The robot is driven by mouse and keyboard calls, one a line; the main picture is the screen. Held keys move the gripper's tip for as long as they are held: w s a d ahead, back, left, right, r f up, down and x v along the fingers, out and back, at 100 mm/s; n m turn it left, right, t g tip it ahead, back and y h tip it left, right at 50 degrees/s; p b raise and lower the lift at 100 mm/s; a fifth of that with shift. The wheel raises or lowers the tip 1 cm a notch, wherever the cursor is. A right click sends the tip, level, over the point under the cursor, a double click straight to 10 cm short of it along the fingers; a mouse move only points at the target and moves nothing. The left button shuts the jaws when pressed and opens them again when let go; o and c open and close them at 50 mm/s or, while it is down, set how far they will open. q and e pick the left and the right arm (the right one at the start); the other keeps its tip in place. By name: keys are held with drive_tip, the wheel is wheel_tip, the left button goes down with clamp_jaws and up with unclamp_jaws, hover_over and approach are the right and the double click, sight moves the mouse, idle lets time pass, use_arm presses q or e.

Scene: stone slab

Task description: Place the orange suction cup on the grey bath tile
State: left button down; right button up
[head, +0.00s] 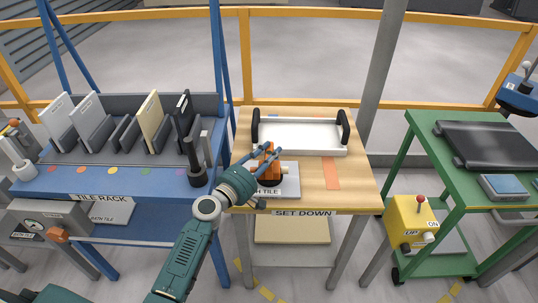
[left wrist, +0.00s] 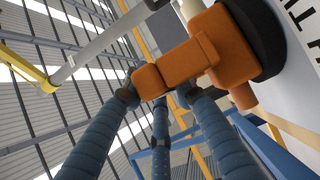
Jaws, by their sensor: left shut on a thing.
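The orange suction cup (head: 268,168) has a dark rubber pad and stands over the grey bath tile (head: 290,182) on the wooden table. My left gripper (head: 262,156) has its blue fingers closed around the cup's orange upper part. In the left wrist view the fingers (left wrist: 160,98) meet at the orange handle of the cup (left wrist: 190,62). The black pad there is against or very close to the pale lettered tile face (left wrist: 303,75); I cannot tell whether it touches. The gripper and cup hide part of the tile and its label. My right gripper is not in view.
A white tray (head: 300,149) with black handles sits behind the tile. An orange strip (head: 331,173) lies on the table (head: 355,180). The blue tile rack (head: 110,185) with upright tiles is left; a green cart (head: 450,195) is right. The table's front right is clear.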

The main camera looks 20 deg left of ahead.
use_arm(q)
drive_tip(key=shift+f, duration=0.1)
drive_tip(key=c, duration=1.4)
unclamp_jaws()
drive_tip(key=shift+r, duration=0.25)
drive_tip(key=b+v, duration=0.1)
drive_tip(key=v, duration=1.1)
drive_tip(key=shift+f+b, duration=0.15)
drive_tip(key=shift+b, duration=0.2)
